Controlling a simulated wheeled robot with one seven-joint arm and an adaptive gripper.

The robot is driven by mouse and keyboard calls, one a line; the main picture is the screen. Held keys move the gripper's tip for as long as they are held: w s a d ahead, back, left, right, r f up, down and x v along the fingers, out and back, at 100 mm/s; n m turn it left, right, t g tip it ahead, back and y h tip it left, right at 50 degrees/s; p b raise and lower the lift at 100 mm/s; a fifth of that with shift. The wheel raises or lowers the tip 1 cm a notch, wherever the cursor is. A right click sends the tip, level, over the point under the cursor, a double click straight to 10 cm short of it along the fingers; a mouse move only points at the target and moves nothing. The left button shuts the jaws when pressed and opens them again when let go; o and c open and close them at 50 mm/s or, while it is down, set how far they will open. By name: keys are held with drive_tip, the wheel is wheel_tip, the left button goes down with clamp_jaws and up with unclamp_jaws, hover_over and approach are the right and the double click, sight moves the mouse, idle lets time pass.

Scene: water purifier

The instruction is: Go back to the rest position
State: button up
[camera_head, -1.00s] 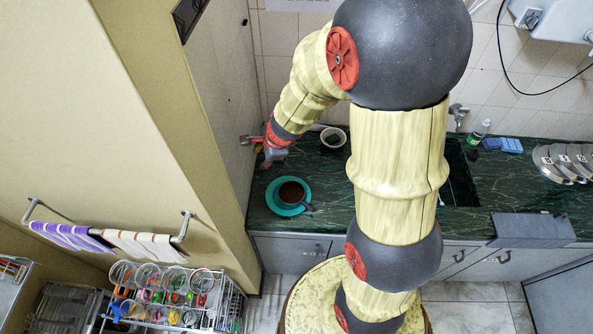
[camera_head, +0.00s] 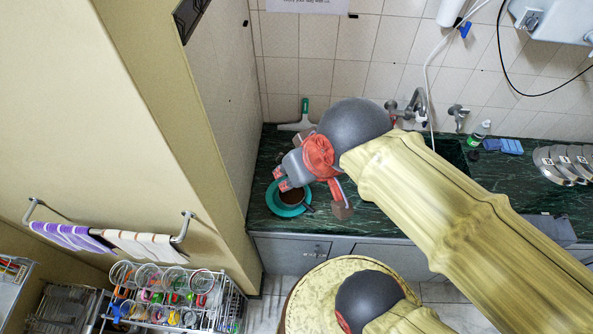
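My arm reaches in from the lower right, and its end hangs over the left part of the dark green marble counter (camera_head: 262,165). My gripper (camera_head: 312,197) points down toward the counter. Its two red-based fingers are spread apart, with nothing visible between them.
A faucet (camera_head: 418,103) and sink stand behind my arm. A green bottle (camera_head: 479,132), blue sponges (camera_head: 511,146) and steel lids (camera_head: 553,165) lie at right. A squeegee-like tool (camera_head: 302,117) leans at the back. A dish rack (camera_head: 228,305) and towel rail (camera_head: 188,222) are at lower left.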

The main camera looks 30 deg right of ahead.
drive_tip(key=shift+s+d, duration=0.1)
wheel_tip(320, 180, down, 23)
drive_tip(key=b, duration=2.3)
drive_tip(key=shift+f, duration=0.15)
